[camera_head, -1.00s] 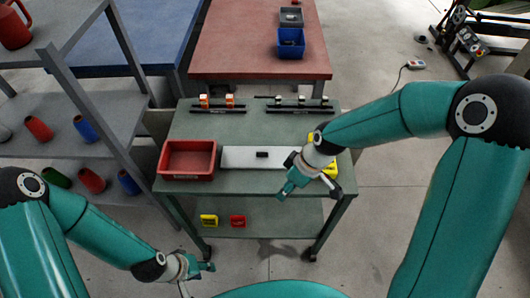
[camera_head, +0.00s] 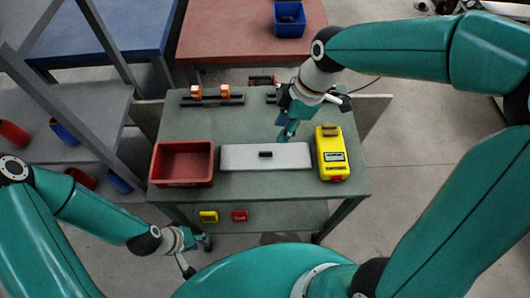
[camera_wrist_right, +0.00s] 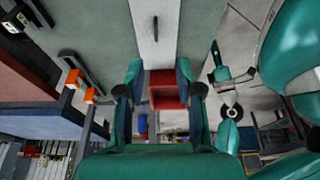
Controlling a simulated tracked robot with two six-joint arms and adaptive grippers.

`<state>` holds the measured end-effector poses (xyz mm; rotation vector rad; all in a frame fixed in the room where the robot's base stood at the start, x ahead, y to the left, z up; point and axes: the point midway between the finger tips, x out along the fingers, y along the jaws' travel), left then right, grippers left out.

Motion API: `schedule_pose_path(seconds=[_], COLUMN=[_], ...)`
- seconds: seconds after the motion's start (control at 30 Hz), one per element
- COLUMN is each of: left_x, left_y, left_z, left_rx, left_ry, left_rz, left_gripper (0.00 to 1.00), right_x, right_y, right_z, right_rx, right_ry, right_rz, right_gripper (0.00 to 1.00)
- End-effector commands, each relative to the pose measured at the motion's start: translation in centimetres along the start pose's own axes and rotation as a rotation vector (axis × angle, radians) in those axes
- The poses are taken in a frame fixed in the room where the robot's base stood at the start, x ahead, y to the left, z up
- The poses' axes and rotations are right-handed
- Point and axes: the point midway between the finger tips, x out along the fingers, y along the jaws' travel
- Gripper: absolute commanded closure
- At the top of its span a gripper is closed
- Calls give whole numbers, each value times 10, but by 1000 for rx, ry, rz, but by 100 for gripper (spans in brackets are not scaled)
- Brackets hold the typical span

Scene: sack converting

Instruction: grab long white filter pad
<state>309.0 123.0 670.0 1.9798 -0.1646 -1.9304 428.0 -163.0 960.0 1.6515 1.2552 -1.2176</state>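The long white filter pad (camera_head: 240,157) lies flat on the green table, between the red bin and the yellow device, with a short black piece at its middle. It also shows in the right wrist view (camera_wrist_right: 145,45), running up from between my fingers. My right gripper (camera_head: 287,134) is above the table, by the pad's far edge; in its wrist view (camera_wrist_right: 158,80) the fingers are apart with nothing held. I cannot tell its exact height over the pad. My left gripper (camera_head: 203,241) is low, in front of the table's left side; its fingers are too small to judge.
The red bin (camera_head: 182,183) stands left of the pad, and the yellow device (camera_head: 332,165) stands close to its right end. Black racks with orange pieces (camera_head: 212,97) are at the back. The lower shelf holds a yellow item (camera_head: 208,217) and a red item (camera_head: 240,216).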

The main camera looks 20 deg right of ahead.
Motion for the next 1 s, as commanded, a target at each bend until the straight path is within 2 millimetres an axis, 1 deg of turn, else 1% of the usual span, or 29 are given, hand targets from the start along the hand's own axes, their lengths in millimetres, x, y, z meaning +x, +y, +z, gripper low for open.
schedule_pose_path(seconds=[0.03, 0.1, 0.2, 0.3, 0.4, 0.57, 0.67, 0.87, 1.0], left_x=[0, -1, -1, -2, -2, -3, -7, -11, -12], left_y=[0, 0, 0, 1, 1, 1, 3, 4, 4], left_z=[0, 0, 0, 0, 0, 0, 0, 0, 0], left_rx=[0, 0, 0, 0, 0, 0, 0, 0, 0], left_ry=[0, 0, 0, 1, 1, 1, 1, 1, 1], left_rz=[0, 0, 0, 0, 0, 0, 0, 0, 0], left_gripper=[60, 60, 60, 60, 60, 60, 60, 60, 60], right_x=[13, 28, 48, 62, 70, 78, 88, 116, 125], right_y=[-1, -1, -1, 0, 0, 1, 3, 6, 7], right_z=[2, 2, 2, 3, 3, 3, 2, 1, 1], right_rx=[3, 6, 8, 9, 10, 10, 11, 12, 11], right_ry=[-3, -2, -1, -1, 0, -1, -1, -1, 0], right_rz=[-7, -6, -4, -2, 1, 0, -3, -2, 1], right_gripper=[65, 65, 65, 65, 65, 65, 65, 65, 65])
